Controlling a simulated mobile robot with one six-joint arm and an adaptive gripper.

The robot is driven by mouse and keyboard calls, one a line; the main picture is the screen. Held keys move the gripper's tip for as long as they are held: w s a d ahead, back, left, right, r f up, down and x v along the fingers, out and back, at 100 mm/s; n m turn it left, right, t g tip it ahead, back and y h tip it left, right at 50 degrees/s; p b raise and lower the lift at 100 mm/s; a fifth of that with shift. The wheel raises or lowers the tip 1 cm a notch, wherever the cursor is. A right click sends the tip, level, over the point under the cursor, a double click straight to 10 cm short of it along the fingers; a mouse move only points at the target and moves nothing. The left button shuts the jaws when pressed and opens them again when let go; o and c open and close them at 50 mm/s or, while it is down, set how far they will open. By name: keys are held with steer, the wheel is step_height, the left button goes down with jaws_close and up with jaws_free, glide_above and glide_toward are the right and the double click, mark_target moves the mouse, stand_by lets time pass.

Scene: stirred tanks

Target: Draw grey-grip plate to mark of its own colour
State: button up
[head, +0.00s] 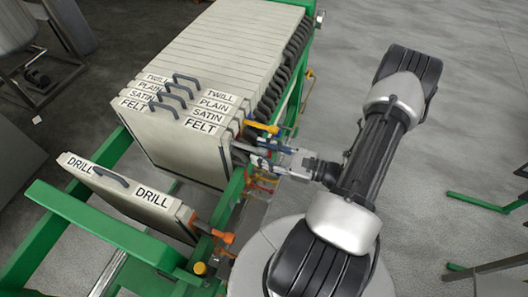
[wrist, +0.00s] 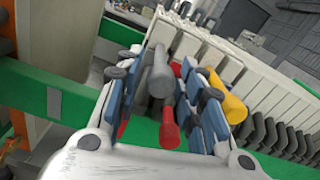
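My gripper (wrist: 165,85) is open at the side of the plate stack. In the wrist view its blue-padded fingers lie on either side of a grey grip (wrist: 160,72), with a gap visible on at least the right side. In the head view my gripper (head: 262,152) is by the front corner of the FELT plate (head: 180,155), where the grey grip (head: 243,147) sticks out. The FELT plate stands upright at the front of the stack.
A yellow grip (wrist: 226,95) is close beside my right finger, and a red one (wrist: 168,130) shows between the fingers. The DRILL plate (head: 130,195) with an orange grip (head: 225,237) stands apart, nearer. Between it and FELT is a gap over the green frame (head: 75,220).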

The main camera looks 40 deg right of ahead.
jaws_close()
steer(key=shift+s+a+f, duration=0.1)
stand_by(0.5)
